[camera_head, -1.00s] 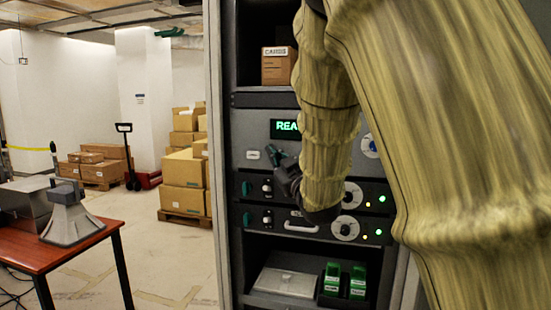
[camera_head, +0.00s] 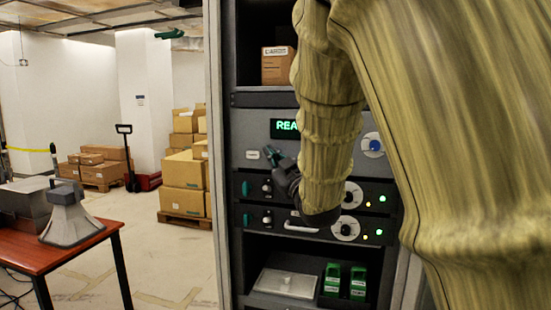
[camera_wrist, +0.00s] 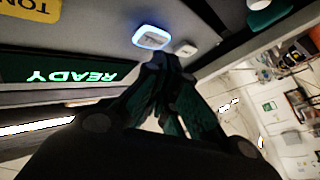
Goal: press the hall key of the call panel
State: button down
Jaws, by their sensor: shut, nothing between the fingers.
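The call panel (camera_head: 238,142) is a grey unit in the rack, with a green display (camera_head: 284,128) reading "REA…" before my arm hides the rest. The wrist view shows the display (camera_wrist: 72,77) upside down, reading "READY". A white key with a blue lit rim (camera_wrist: 151,37) is just beyond my fingertips there. My gripper (camera_head: 270,152) is shut and empty, close to the keys; contact is unclear.
My arm covers much of the panel's right side. A blue knob (camera_head: 371,144) shows to its right. Below are units with dials and a handle (camera_head: 300,227), then a shelf with green devices (camera_head: 332,279). A red table (camera_head: 75,248) stands at left; floor between is open.

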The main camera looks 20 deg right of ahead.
jog(key=shift+s+a+b, duration=0.35)
jog(key=shift+s+a, duration=0.35)
jog(key=shift+s, duration=0.35)
jog(key=shift+s+a+b, duration=0.3)
jog(key=shift+s+a, duration=0.4)
jog(key=shift+s, duration=0.35)
